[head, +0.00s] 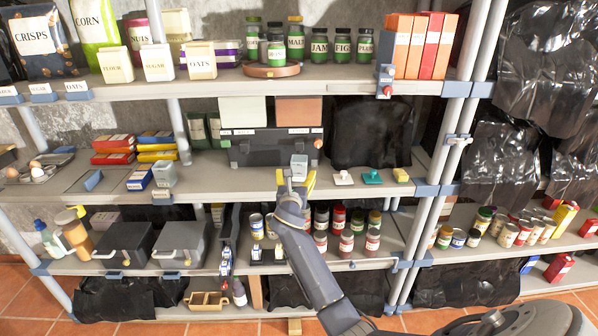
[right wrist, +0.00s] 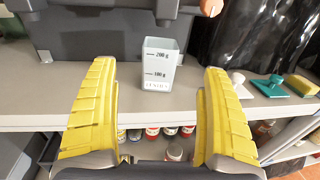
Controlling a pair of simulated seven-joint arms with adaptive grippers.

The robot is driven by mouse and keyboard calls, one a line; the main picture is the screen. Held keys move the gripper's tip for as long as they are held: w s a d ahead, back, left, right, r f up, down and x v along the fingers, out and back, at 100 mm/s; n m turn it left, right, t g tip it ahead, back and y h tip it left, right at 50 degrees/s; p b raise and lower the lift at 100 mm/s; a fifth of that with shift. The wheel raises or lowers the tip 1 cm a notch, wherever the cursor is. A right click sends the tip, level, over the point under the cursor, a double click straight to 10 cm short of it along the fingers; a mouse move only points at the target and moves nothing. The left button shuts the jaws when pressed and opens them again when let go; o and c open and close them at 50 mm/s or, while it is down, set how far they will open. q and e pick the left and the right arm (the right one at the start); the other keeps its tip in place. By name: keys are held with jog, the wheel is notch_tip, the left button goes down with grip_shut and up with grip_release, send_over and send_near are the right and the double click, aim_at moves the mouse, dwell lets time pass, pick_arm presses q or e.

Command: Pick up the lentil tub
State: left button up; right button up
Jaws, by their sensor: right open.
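The lentil tub (right wrist: 160,68) is a small pale grey measuring tub with 200 g and 100 g marks and a small label low on its front, too blurred to read surely. It stands upright on the middle shelf, in front of a dark case. In the head view the tub (head: 299,163) shows just above my right gripper (head: 296,183). My right gripper is open and empty, its yellow fingers (right wrist: 153,75) spread to the left and right of the tub in the picture. The tub appears a little beyond the fingertips, apart from them. My left gripper is not in view.
The dark case (head: 262,148) stands close behind the tub. A white scraper-like item (head: 343,178), a teal one (head: 372,178) and a yellow block (head: 401,175) lie to its right. A similar tub (head: 164,174) stands far left. Jars and cans (head: 338,217) fill the shelf below.

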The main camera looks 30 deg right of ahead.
aim_at(299, 159)
jog(key=shift+x, duration=5.75)
jog(key=shift+d, duration=0.1)
jog(key=c, duration=1.2)
jog(key=shift+r, duration=0.1)
jog(key=shift+c, duration=1)
jog(key=shift+r, duration=0.15)
